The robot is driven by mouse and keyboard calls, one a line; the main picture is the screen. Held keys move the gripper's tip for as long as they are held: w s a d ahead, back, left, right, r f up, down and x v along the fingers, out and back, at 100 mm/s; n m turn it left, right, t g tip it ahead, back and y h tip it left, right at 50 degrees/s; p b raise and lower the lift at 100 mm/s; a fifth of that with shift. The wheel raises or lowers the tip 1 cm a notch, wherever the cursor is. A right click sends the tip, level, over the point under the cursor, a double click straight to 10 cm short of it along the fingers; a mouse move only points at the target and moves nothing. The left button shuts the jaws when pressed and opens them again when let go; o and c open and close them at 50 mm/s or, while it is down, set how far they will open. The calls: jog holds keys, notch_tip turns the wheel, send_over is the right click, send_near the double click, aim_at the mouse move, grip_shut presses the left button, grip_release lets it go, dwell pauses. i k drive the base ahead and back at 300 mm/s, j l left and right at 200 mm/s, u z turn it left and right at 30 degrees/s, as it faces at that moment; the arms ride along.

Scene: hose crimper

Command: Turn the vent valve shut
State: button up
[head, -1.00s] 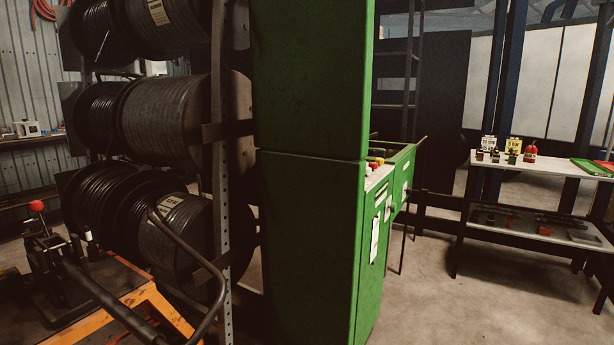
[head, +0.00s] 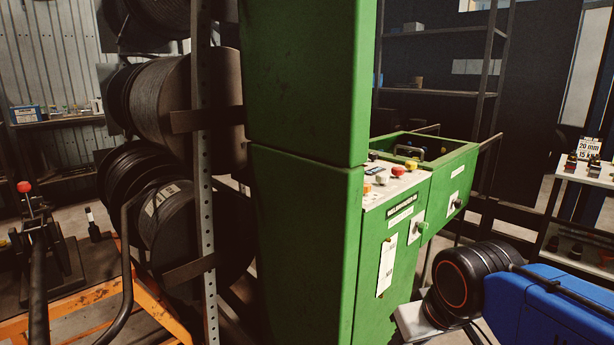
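I cannot pick out the vent valve with certainty in the head view. The green machine (head: 300,230) stands in the middle, with a control panel on its right side. Red, yellow and orange knobs (head: 382,178) sit on the panel's top. A green knob (head: 422,227) and a dark knob (head: 457,203) are on its front faces. Part of my blue and black arm (head: 550,310) shows at lower right, in front of the machine.
Racked hose reels (head: 160,110) stand left of the machine. An orange-framed trolley (head: 85,295) and a lever with a red ball (head: 24,186) are at lower left. A white bench (head: 590,175) stands at far right. Some floor shows behind the machine at right.

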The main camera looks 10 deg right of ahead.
aim_at(397, 171)
jog(key=l+u, duration=0.25)
jog(key=l, duration=0.8)
jog(key=l+u, duration=0.3)
jog(key=l, duration=0.7)
